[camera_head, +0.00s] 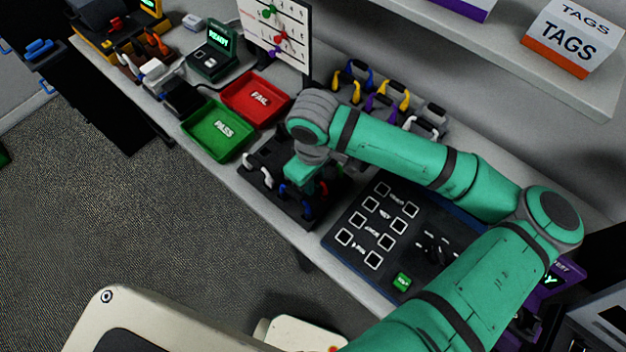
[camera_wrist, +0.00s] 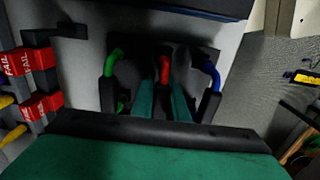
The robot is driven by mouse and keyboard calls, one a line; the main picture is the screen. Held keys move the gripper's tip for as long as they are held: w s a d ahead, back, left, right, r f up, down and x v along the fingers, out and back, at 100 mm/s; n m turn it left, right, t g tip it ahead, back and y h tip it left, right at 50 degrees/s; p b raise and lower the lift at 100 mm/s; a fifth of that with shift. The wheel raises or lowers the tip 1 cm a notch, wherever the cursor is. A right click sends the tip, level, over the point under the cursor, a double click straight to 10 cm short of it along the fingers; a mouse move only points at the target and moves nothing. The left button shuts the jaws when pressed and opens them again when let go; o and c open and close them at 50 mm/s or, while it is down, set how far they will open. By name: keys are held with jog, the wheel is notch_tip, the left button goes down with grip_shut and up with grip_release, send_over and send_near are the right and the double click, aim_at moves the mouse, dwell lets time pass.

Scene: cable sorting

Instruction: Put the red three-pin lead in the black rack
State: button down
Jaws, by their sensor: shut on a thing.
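My gripper (camera_wrist: 163,95) is shut on the red lead (camera_wrist: 165,68), which shows between its two green fingers in the wrist view. The lead's lower part and pins are hidden. In the head view my gripper (camera_head: 298,182) is low over the black rack (camera_head: 306,214) near the table's front edge, and the wrist hides part of it. Leads with white, blue and red parts show at the rack. In the wrist view a green lead (camera_wrist: 112,64) is left of the held lead and a blue lead (camera_wrist: 211,74) right of it. I cannot tell whether the held lead is seated.
A green PASS tray (camera_head: 218,130) and a red FAIL tray (camera_head: 256,98) lie left of the rack. A dark panel with white squares (camera_head: 385,222) lies to the right. Several yellow, blue and purple leads (camera_head: 381,100) stand behind, below a shelf with a TAGS box (camera_head: 572,38).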

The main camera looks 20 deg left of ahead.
jog(key=c, duration=1.1)
grip_release()
jog(key=shift+r, duration=4)
